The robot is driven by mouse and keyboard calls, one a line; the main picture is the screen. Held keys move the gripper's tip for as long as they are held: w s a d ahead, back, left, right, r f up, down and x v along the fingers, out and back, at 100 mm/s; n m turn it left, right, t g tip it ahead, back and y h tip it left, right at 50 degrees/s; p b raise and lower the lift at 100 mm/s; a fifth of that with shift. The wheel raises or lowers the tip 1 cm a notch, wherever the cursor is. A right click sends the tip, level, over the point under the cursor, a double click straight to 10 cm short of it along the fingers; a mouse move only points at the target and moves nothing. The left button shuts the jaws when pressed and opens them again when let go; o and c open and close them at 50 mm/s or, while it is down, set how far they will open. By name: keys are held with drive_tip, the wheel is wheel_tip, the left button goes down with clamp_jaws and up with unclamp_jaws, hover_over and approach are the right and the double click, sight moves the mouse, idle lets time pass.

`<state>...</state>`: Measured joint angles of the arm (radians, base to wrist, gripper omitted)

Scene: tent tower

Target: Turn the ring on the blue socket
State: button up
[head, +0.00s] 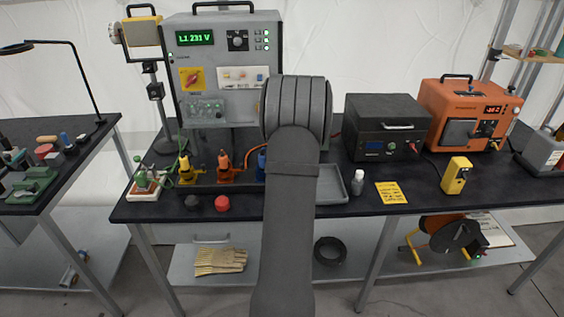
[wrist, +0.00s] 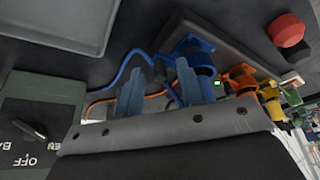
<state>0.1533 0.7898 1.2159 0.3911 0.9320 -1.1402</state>
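The blue socket (wrist: 196,48) is in the upper middle of the wrist view, with a blue cable beside it. In the head view only a sliver of the blue socket (head: 262,160) shows left of my arm. My gripper (wrist: 158,72) has two blue fingers standing apart with nothing held between them. The right finger overlaps the lower part of the socket in the picture; I cannot tell whether they touch. The ring cannot be made out clearly. In the head view my arm hides the fingers.
Orange (head: 226,168) and yellow (head: 186,170) sockets stand left of the blue one. A grey tray (head: 331,186) lies right of my arm. A tall grey meter unit (head: 222,60) stands behind.

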clamp_jaws()
drive_tip(key=shift+s, duration=0.1)
drive_tip(key=s+a+m+h, duration=0.6)
drive_tip(key=a+m, duration=0.1)
drive_tip(key=m, duration=1.1)
idle(0.5)
drive_tip(key=shift+a+h, duration=0.1)
drive_tip(key=shift+h, duration=0.2)
